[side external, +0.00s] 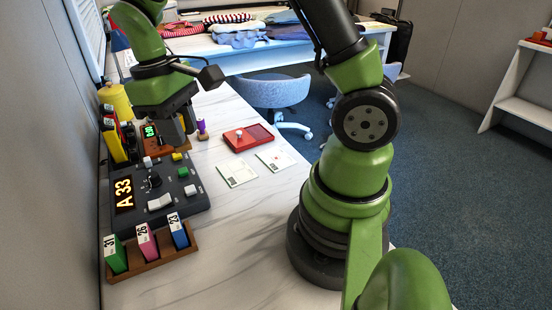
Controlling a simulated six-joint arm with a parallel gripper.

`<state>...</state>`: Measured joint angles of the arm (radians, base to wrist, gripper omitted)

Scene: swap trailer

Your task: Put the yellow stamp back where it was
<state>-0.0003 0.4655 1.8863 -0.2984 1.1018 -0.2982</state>
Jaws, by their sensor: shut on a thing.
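My gripper (178,127) is at the left, low over the far part of the white counter, behind the dark console. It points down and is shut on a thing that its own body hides. I cannot make out a yellow stamp in this view. A small purple stamp-like piece (202,130) stands upright just right of the gripper. A brown wooden piece (152,144) with a green-lit display shows beside and partly behind the gripper.
A dark console (150,205) with buttons and an "A 33" display stands in front of the gripper. A wooden rack (152,263) holds numbered coloured cards. A red tray (236,144) and two white cards (237,174) lie to the right. The counter's front middle is clear.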

